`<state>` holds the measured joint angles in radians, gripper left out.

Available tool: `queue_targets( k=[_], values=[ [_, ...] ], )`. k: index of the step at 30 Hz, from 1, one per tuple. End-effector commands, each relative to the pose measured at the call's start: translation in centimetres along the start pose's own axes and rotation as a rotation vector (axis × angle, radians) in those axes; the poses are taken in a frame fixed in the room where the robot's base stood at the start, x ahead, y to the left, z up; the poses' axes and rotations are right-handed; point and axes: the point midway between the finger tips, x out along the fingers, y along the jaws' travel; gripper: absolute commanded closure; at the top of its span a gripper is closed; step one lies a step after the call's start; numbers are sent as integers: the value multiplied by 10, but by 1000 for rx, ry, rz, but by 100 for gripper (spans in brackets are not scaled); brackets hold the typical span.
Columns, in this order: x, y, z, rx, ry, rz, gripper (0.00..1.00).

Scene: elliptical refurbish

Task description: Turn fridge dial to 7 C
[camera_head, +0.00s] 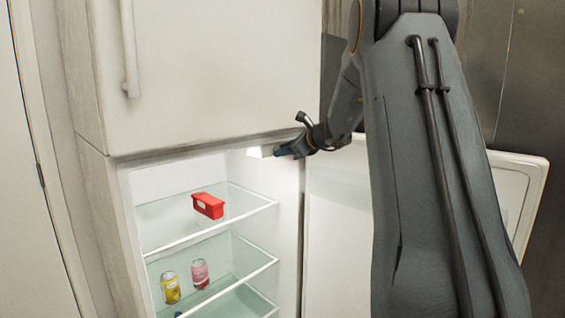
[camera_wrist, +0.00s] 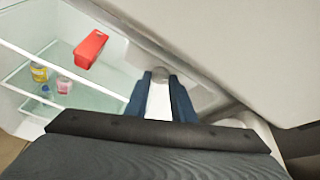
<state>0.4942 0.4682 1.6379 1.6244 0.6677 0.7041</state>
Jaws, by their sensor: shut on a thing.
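The fridge (camera_head: 215,231) stands open, with its lower door (camera_head: 335,215) swung out to the right. My gripper (camera_head: 277,152) reaches into the top right of the fridge compartment, by a bright lit spot. In the wrist view, my gripper's two blue fingers (camera_wrist: 160,82) are on either side of a small grey round dial (camera_wrist: 160,74) near the compartment's ceiling, and they are shut on it. The dial's markings and setting cannot be read in either view. In the head view the dial is hidden by the gripper and the glare.
A red box (camera_head: 208,205) sits on the upper glass shelf (camera_head: 165,228). The closed upper door (camera_head: 220,70) is just above my gripper.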

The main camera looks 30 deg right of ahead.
Motion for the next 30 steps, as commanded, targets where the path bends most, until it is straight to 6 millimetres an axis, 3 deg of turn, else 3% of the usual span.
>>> queue_targets(
  k=[30],
  values=[
    [4, 8, -5, -474, 35, -194, 100]
  ],
)
